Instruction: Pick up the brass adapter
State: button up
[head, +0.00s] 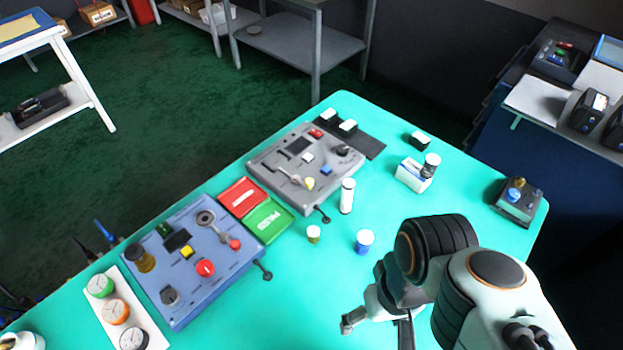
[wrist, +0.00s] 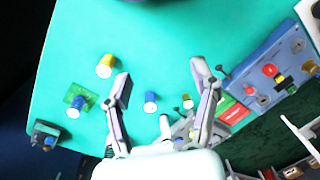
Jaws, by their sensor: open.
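A small brass-coloured cylinder with a pale top (head: 313,234) stands upright on the teal table; it also shows in the wrist view (wrist: 187,101), just inside the right finger. A larger yellow cylinder (wrist: 105,66) stands left of the left finger in the wrist view; I do not make it out in the head view. I cannot tell for sure which is the brass adapter; the small one looks more like brass. My gripper (wrist: 161,75) is open and empty above the table, with both fingers apart from these cylinders. In the head view my arm hides part of the table.
A blue white-topped cylinder (head: 364,242) and a tall white cylinder (head: 347,196) stand near the small brass one. A blue control panel (head: 205,290) and a grey panel (head: 290,185) lie left. A green plate (wrist: 80,96) bears a blue cylinder. The upper wrist view is mostly bare table.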

jog(key=w+r+m+t, duration=0.2)
jog(key=w, duration=0.3)
jog(key=m, duration=0.4)
send_over(313, 231)
jog(key=w+d, duration=0.2)
notch_tip(313, 231, down, 11)
jog(key=shift+g+h, duration=0.4)
jog(key=shift+g, duration=0.5)
jog(key=f, duration=0.3)
jog(key=s+a+f, duration=0.1)
jog(key=f, duration=0.2)
jog(key=s+f, duration=0.1)
jog(key=f, duration=0.2)
jog(key=shift+a, duration=0.4)
jog(key=shift+n, duration=0.3)
notch_tip(313, 231, down, 6)
jog(key=shift+f, duration=0.1)
jog(key=shift+c, duration=0.3)
